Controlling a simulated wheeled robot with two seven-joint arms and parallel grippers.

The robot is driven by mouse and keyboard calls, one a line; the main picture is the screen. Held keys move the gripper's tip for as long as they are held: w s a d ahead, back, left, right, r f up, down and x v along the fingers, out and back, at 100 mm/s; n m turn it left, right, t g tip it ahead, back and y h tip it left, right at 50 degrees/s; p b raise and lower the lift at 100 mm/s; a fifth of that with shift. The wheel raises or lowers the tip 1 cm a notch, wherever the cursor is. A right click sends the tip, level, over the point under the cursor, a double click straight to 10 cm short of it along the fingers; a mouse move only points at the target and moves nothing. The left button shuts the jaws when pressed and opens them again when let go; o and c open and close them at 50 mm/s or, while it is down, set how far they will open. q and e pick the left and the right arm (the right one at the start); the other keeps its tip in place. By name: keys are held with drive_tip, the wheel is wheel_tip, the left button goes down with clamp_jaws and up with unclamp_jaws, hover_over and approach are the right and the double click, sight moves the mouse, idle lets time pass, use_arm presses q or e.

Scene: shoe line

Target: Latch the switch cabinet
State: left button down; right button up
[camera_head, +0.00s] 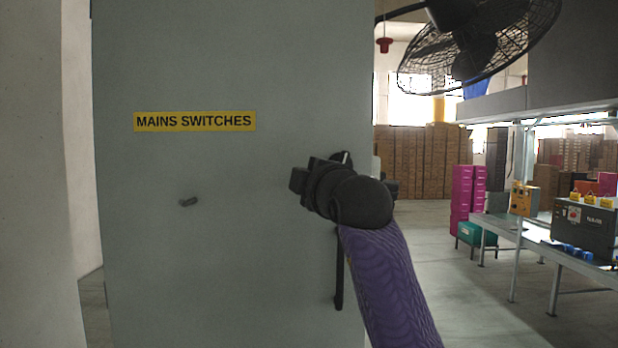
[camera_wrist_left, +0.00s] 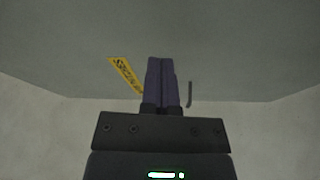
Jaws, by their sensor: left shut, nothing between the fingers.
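The switch cabinet (camera_head: 230,280) shows as a tall grey panel with a yellow "MAINS SWITCHES" label (camera_head: 195,121). I cannot tell whether the door is fully closed.
A pale wall (camera_head: 35,180) stands left of the cabinet. To the right are a black fan (camera_head: 480,45), a bench with a dark case (camera_head: 583,228), pink crates (camera_head: 467,195) and stacked brown boxes (camera_head: 420,160). The floor (camera_head: 455,300) right of the cabinet is clear.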

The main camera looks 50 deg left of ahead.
use_arm(q)
drive_tip(key=w+b+v, duration=0.1)
drive_tip(key=v, duration=0.5)
drive_tip(key=shift+d+f+b, duration=0.2)
drive_tip(key=shift+d+b, duration=0.1)
drive_tip(key=shift+d, duration=0.15)
use_arm(e)
drive_tip(key=shift+w+d+f, duration=0.1)
drive_tip(key=shift+w+f, duration=0.1)
drive_tip(key=shift+f, duration=0.45)
drive_tip(key=shift+w+d+f, duration=0.1)
drive_tip(key=shift+w+f, duration=0.05)
drive_tip(key=shift+f, duration=0.45)
use_arm(q)
drive_tip(key=shift+s, duration=0.1)
